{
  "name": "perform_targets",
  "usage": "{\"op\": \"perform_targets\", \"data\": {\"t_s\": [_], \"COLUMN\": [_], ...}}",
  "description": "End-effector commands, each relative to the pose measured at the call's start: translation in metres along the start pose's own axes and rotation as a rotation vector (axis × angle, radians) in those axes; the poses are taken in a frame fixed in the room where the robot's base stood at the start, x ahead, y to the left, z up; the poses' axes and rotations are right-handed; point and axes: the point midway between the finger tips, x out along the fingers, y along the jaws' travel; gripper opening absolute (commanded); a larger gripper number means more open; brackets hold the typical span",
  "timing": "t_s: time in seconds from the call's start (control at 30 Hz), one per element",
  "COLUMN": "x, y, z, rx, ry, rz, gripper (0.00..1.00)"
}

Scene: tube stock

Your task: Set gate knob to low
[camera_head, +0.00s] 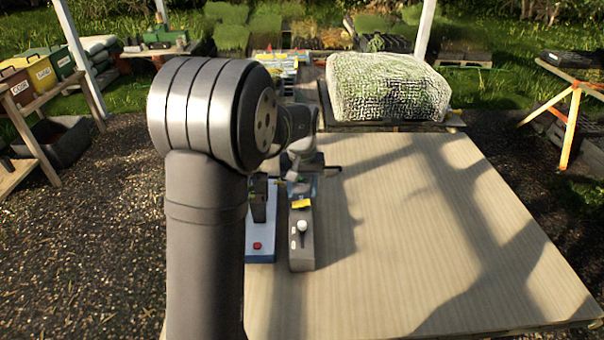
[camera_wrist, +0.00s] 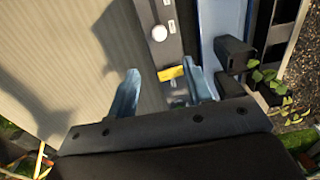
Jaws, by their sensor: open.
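A narrow grey box (camera_head: 301,252) lies on the wooden table and carries a round white knob (camera_head: 302,226) and a yellow tag (camera_head: 302,204). The white knob also shows in the wrist view (camera_wrist: 159,33), beyond the yellow tag (camera_wrist: 171,73). My gripper (camera_wrist: 160,68) is open and empty, over the tag end of the box. Its right finger is close to the tag; its left finger is over the table side. The white knob is outside the fingers, ahead of them. I cannot read any low marking or tell which knob is the gate knob.
A blue base (camera_head: 260,257) with a red button (camera_head: 257,246) and dark upright parts stands close to the left of the grey box. Green leaves (camera_wrist: 265,78) show near it. A large netted bale (camera_head: 388,88) sits at the back. The table's right side is clear.

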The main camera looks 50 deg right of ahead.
Motion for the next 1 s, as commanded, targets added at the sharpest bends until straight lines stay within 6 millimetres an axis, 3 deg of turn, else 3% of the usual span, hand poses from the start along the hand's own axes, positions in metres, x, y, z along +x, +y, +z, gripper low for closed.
{"op": "perform_targets", "data": {"t_s": [0.1,0.3,1.0], "x": [-0.025,-0.048,-0.052], "y": [0.000,0.000,0.000], "z": [-0.001,0.000,0.000], "rx": [0.000,0.000,0.000], "ry": [0.003,0.001,0.000], "rz": [0.001,0.000,0.000], "gripper": [0.47,0.47,0.47]}}
